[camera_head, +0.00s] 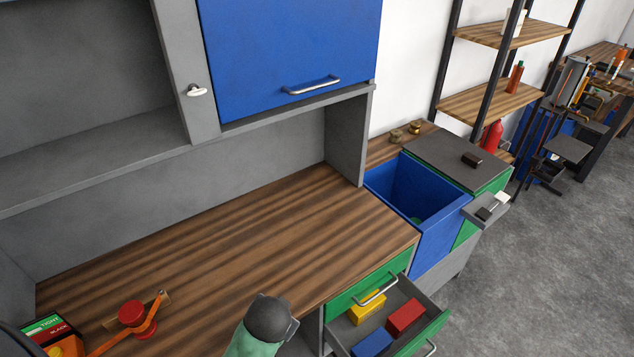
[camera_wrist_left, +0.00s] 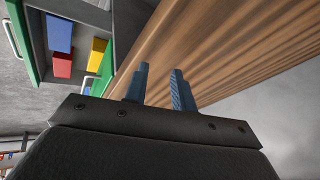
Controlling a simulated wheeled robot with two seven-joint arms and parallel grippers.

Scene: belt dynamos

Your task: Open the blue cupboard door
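The blue cupboard door (camera_head: 285,45) is at the top middle of the head view and looks shut, flush with the grey wall cupboard. Its silver bar handle (camera_head: 312,86) runs along its lower edge and nothing touches it. My left gripper (camera_wrist_left: 160,80) shows only in the left wrist view. Its two blue fingers stand apart with nothing between them. The wooden worktop (camera_wrist_left: 230,50) shows beyond the fingers, so the gripper is away from the blue door, which is not in that view. My right gripper is in neither view.
The worktop (camera_head: 230,230) is mostly clear. A red and orange tool (camera_head: 132,313) lies at its front left. A green drawer (camera_head: 430,335) with yellow, red and blue blocks stands open at the front right. A blue bin (camera_head: 440,240) is beyond the worktop's right end.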

